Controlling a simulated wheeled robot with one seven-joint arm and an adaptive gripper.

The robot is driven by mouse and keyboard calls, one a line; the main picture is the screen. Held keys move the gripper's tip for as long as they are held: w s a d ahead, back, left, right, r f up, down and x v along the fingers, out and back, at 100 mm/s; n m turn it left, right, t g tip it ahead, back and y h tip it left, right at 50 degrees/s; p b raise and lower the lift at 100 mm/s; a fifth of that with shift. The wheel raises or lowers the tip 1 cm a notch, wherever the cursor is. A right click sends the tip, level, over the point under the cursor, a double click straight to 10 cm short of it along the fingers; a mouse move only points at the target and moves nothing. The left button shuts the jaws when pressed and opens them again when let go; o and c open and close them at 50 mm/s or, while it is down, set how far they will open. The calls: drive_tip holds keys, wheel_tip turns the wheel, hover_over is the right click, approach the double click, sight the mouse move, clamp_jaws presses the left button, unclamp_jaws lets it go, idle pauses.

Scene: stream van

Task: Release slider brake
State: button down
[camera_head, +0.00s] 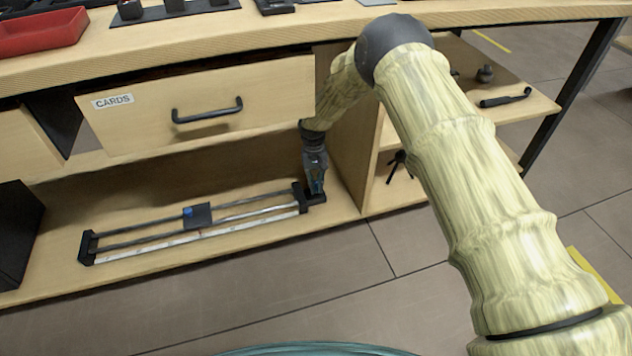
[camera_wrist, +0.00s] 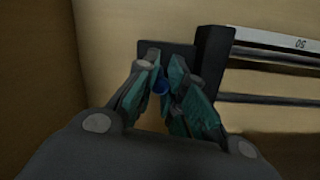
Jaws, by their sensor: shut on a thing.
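The slider (camera_head: 200,220) lies on the lower shelf under the desk, with two rails, a scale strip and black end blocks. Its carriage (camera_head: 197,215) with a small blue knob sits near the middle of the rails. My gripper (camera_head: 317,187) reaches down to the right end block (camera_head: 301,198).
A drawer labelled CARDS (camera_head: 205,105) hangs partly out above the slider. A wooden divider (camera_head: 347,150) stands close to the right of my gripper. A black box (camera_head: 18,235) stands at the shelf's left end. The shelf in front of the slider is clear.

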drive_tip(key=shift+w+a+f+g+h+b, duration=0.15)
drive_tip(key=shift+w+g+h+b, duration=0.2)
drive_tip(key=shift+g, duration=0.45)
drive_tip(key=c, duration=1.4)
unclamp_jaws()
drive_tip(key=shift+c, duration=0.2)
drive_tip(key=shift+w, duration=0.1)
drive_tip(key=v, duration=0.7)
drive_tip(key=shift+r, duration=0.25)
drive_tip(key=shift+w, duration=0.1)
